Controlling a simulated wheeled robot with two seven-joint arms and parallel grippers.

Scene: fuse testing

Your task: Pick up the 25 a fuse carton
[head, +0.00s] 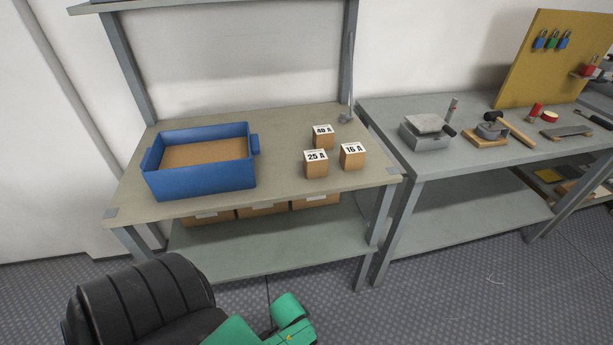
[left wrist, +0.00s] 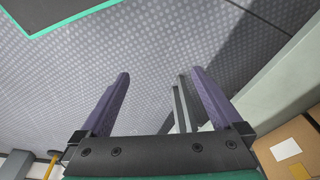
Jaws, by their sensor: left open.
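The 25 A carton (head: 316,170) is a small brown box with a white label on top. It stands upright on the left workbench, right of the blue bin. The 40 A carton (head: 323,142) stands just behind it and the 16 A carton (head: 352,160) to its right. My left gripper (left wrist: 160,85) shows in the left wrist view with its two purple fingers apart and nothing between them, over the patterned floor. In the head view, part of my arm shows at the bottom, below and in front of the bench; its fingers are not visible there. My right gripper is not seen.
A blue bin (head: 205,178) stands on the left of the bench top (head: 280,190). Several brown boxes (head: 262,209) sit on the shelf below. A second bench (head: 440,162) with tools and a yellow padlock board (head: 540,70) is to the right. The bench front right of the bin is clear.

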